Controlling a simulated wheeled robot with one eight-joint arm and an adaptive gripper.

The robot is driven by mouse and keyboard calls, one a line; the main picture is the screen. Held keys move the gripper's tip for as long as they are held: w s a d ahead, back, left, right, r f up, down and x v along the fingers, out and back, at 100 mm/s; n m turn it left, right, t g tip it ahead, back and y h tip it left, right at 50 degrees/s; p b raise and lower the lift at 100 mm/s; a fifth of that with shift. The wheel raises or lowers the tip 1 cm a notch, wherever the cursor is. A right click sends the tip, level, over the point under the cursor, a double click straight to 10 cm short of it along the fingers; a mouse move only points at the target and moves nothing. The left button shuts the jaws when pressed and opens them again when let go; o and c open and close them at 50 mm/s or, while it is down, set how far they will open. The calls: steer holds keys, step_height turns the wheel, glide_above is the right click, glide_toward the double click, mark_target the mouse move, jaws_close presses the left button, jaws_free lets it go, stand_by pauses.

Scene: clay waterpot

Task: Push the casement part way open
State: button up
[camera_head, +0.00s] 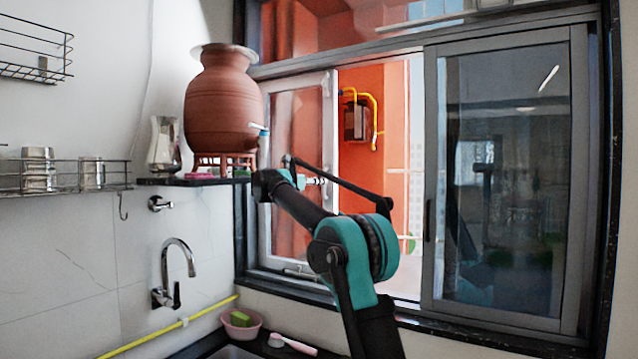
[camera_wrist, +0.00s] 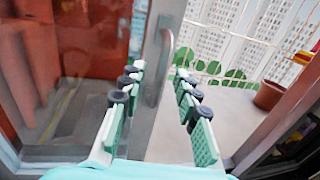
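The casement (camera_head: 329,120) is the pale-framed glass panel on the left of the window. It stands at an angle, with an opening between its right edge and the sliding pane. In the wrist view, its upright frame bar (camera_wrist: 147,125) and a slim curved handle (camera_wrist: 167,58) run between the fingers. Whether any finger touches the bar or handle is unclear. In the head view, my fingers cannot be made out clearly beside the casement.
A clay waterpot (camera_head: 222,105) with a tap stands on a small stand on the dark shelf (camera_head: 160,181), close left of the casement. A glass jug (camera_head: 163,145) is beside it. A dark-framed sliding pane (camera_head: 505,180) fills the right. A pink bowl (camera_head: 240,331) sits below.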

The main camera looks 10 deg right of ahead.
steer(key=shift+x, duration=1.15)
steer(key=shift+s, duration=0.1)
jaws_close()
